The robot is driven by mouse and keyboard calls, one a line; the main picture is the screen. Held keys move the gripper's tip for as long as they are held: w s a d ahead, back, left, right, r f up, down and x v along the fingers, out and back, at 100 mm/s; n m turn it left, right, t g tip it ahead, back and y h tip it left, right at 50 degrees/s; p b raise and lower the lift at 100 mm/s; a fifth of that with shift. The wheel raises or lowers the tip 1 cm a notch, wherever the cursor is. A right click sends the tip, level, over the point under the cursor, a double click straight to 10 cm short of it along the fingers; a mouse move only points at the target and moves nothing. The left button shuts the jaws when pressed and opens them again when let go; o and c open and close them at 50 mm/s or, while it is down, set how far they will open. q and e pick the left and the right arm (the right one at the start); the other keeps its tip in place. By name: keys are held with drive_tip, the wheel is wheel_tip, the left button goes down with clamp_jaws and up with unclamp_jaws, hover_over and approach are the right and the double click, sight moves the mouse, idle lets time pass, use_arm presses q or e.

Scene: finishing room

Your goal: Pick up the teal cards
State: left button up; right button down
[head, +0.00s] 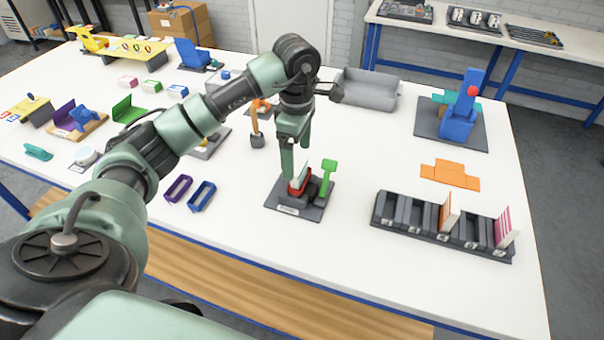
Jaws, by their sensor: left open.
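My left gripper (297,165) points down over a small dark stand (308,212) near the middle of the table. It is open, with its fingertips close to a red holder (297,187) on that stand. A thin pale card-like piece with a greenish edge (303,174) stands up in the red holder, next to the fingers. It may be the teal cards, but it is small and partly hidden by a finger, so I cannot tell whether the fingers straddle it. My right gripper is not in view.
A green lever (327,178) rises close beside the gripper. A dark slotted rack (383,209) at right holds orange-edged (446,216) and pink-edged cards (503,227). Orange flat pieces (451,174), a grey tray (367,91) and purple (178,188) and blue frames (202,196) lie around.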

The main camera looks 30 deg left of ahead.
sight(299, 166)
use_arm(q)
wheel_tip(299, 166, down, 4)
drive_tip(key=shift+w+d+r+p, duration=0.1)
drive_tip(key=shift+d+r+p, duration=0.1)
drive_tip(key=shift+p, duration=0.85)
wheel_tip(299, 166, down, 2)
drive_tip(key=shift+w, duration=0.1)
drive_tip(key=shift+a, duration=0.1)
clamp_jaws()
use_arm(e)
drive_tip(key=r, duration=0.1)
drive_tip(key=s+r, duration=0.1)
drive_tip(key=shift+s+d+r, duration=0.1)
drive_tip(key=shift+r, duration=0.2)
use_arm(q)
drive_tip(key=shift+r, duration=0.1)
